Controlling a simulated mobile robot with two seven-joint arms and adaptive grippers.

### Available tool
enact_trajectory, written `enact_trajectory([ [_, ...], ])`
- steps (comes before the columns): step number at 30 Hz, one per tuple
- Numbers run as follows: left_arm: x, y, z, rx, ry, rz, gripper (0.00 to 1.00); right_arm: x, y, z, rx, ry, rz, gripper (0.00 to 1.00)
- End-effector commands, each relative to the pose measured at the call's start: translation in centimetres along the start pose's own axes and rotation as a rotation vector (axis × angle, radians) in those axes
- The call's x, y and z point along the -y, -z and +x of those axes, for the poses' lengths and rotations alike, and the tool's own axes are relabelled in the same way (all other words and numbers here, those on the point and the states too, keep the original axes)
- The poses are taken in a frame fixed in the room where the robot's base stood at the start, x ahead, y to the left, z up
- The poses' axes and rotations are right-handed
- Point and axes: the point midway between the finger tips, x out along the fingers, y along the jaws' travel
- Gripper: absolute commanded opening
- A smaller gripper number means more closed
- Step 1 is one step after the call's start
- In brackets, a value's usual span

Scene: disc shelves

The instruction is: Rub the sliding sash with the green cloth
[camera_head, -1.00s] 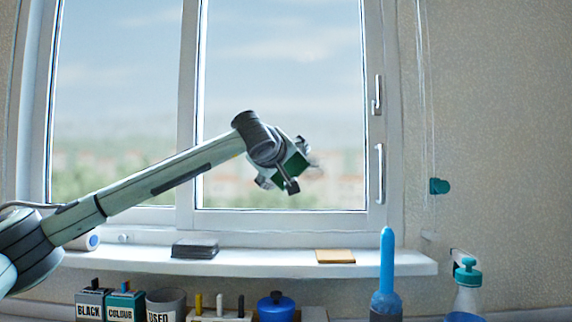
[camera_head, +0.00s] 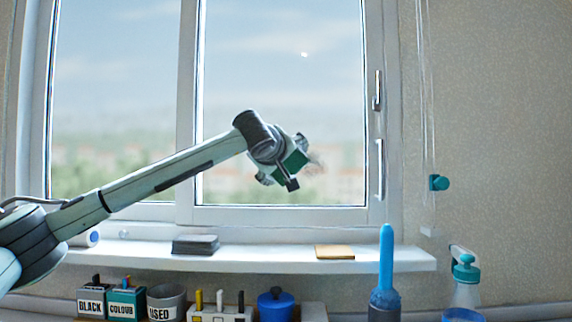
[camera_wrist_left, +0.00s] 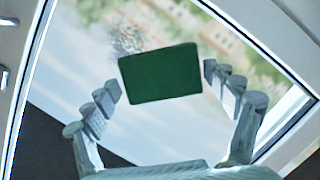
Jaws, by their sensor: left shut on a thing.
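The sliding sash (camera_head: 279,215) is the right-hand window pane with a white frame. My left gripper (camera_head: 285,170) is in front of the lower middle of its glass. It is shut on the green cloth (camera_head: 296,161), a folded dark green pad. In the left wrist view the green cloth (camera_wrist_left: 160,73) sits between the fingertips of my left gripper (camera_wrist_left: 160,85), flat toward the glass. A greyish smudge (camera_wrist_left: 127,40) shows on the pane just beyond the cloth's upper left edge. I cannot tell whether the cloth touches the glass. My right gripper is not in view.
The white sill (camera_head: 270,257) holds a dark stack (camera_head: 195,245) and a tan pad (camera_head: 335,252). Below stand labelled bins (camera_head: 126,303), a blue pot (camera_head: 275,305), a blue-handled tool (camera_head: 386,270) and a spray bottle (camera_head: 466,285). Window handles (camera_head: 379,168) are at the sash's right edge.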

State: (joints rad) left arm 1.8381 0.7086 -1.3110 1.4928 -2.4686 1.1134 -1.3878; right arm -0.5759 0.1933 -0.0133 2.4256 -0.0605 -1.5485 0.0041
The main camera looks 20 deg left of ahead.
Motion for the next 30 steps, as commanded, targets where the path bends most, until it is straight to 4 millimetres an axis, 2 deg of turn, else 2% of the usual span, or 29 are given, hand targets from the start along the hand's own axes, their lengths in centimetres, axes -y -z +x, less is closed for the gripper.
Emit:
enact_trajectory([
  [30,-0.1,0.5,1.8,0.000,-0.001,0.000,0.62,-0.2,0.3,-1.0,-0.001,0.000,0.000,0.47],
])
